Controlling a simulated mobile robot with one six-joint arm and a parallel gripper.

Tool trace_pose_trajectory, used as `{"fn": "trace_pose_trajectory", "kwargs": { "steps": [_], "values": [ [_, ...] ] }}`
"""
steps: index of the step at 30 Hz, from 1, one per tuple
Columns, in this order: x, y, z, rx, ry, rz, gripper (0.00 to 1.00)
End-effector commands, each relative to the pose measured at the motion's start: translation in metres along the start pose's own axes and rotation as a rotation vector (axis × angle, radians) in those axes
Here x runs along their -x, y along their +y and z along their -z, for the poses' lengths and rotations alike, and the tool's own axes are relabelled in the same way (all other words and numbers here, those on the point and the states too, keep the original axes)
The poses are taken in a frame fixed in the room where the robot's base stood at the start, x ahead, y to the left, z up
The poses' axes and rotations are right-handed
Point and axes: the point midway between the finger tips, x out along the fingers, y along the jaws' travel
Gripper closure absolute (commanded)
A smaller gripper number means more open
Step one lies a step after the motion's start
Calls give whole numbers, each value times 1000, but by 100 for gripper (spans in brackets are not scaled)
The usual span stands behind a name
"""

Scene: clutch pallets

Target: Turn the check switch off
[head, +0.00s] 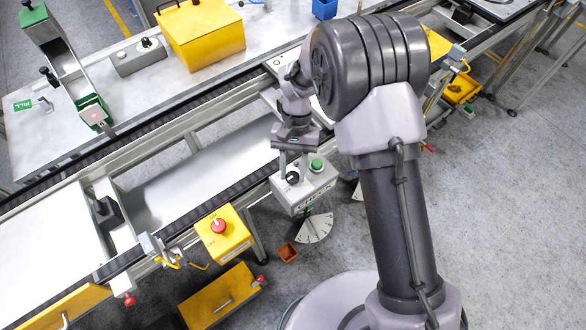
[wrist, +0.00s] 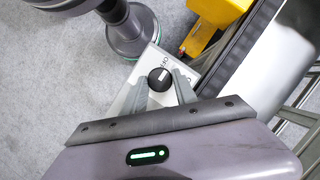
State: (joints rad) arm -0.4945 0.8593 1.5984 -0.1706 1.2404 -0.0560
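The check switch is a black round knob (wrist: 160,79) with a white pointer line, on a pale box (head: 303,190) lettered CHECK. In the wrist view the pointer line is toward the small lettering above the knob, which is too small to read surely. A green button (head: 317,165) sits on the same box, right of the knob. My gripper (head: 292,168) is over the box, pointing down at the knob. In the wrist view its two fingers (wrist: 158,84) stand apart on either side of the knob, with a visible gap at least on the left.
A yellow box with a red button (head: 219,226) stands left of the check box. A white dial-like fan plate (head: 314,228) and a small orange-brown bin (head: 288,252) are below it. The conveyor rail (head: 150,140) runs behind. Grey floor is open at right.

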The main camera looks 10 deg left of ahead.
Motion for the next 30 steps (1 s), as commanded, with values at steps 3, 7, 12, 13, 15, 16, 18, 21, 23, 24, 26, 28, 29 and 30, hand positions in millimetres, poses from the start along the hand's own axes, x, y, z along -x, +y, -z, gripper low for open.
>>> {"fn": "trace_pose_trajectory", "kwargs": {
  "steps": [3, 7, 12, 13, 15, 16, 18, 21, 23, 24, 26, 28, 29, 30],
  "values": [
    [0, 0, 0, 1, 1, 0, 45],
    [0, 0, 0, 0, 1, 0, 45],
    [1, 0, 0, 0, 1, 0, 45],
    [3, 0, 0, 0, 1, 0, 45],
    [12, 0, 0, 0, 2, 0, 45],
    [17, 0, 0, 1, 3, 0, 45],
    [36, 0, 0, 1, 4, 2, 45],
    [70, 0, -1, 1, 5, 2, 45],
    [91, 0, -1, -1, 5, 2, 45],
    [105, 0, 0, 0, 5, 2, 45],
    [124, 0, -1, -1, 5, 1, 45],
    [142, 0, -1, 0, 4, 0, 45],
    [149, 0, -1, -1, 3, 1, 45],
    [156, 0, -1, 0, 2, 1, 45]
  ]
}}
